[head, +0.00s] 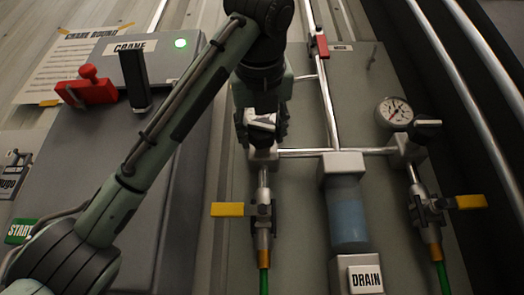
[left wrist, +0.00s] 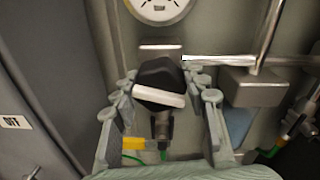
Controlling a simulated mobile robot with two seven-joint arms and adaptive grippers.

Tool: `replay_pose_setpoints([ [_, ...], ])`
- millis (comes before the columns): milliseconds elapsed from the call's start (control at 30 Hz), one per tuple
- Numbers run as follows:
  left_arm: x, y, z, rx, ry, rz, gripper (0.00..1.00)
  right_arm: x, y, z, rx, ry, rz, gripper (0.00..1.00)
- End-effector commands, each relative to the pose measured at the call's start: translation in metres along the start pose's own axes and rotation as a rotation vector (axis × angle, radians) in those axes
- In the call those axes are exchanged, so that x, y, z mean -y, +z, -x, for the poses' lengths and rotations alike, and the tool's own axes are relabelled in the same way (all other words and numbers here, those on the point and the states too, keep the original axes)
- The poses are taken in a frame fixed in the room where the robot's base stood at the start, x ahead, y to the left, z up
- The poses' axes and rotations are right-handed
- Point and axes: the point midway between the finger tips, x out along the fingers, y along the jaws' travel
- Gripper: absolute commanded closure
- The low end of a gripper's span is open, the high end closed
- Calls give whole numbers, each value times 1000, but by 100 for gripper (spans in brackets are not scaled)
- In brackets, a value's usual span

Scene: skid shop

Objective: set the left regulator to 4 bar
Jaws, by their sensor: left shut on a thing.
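The left regulator's knob (left wrist: 160,75) is black with a white bar, and sits between the fingers of my left gripper (left wrist: 163,100) in the left wrist view. The gripper is shut on it. In the head view my left gripper (head: 262,128) covers most of the left regulator (head: 262,155); a white part of the knob shows between its fingers. The left gauge (left wrist: 158,8) is cut off at the top of the left wrist view, so its reading cannot be told. It is hidden behind my arm in the head view. My right gripper is not in view.
The right regulator has a gauge (head: 394,112) and a black knob (head: 426,125). Yellow-handled valves (head: 228,209) sit on the lines below both regulators. A blue bowl (head: 348,218) with a DRAIN block (head: 364,277) stands between them. A grey CRANE box (head: 170,150) stands left.

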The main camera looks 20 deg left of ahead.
Motion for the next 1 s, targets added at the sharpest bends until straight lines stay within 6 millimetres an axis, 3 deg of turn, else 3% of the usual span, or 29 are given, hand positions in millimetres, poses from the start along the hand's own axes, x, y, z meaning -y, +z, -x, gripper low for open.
replay_pose_setpoints([
  [700, 0, -2, 0, -3, 1, -74, 86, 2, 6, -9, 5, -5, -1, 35],
  [733, 0, -2, 0, -3, 1, -73, 53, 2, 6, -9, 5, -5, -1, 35],
  [867, 0, -2, 0, -2, 1, -72, 37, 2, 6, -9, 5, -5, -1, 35],
  [1000, 0, -1, 0, 0, 0, -71, 35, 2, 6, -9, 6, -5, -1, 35],
])
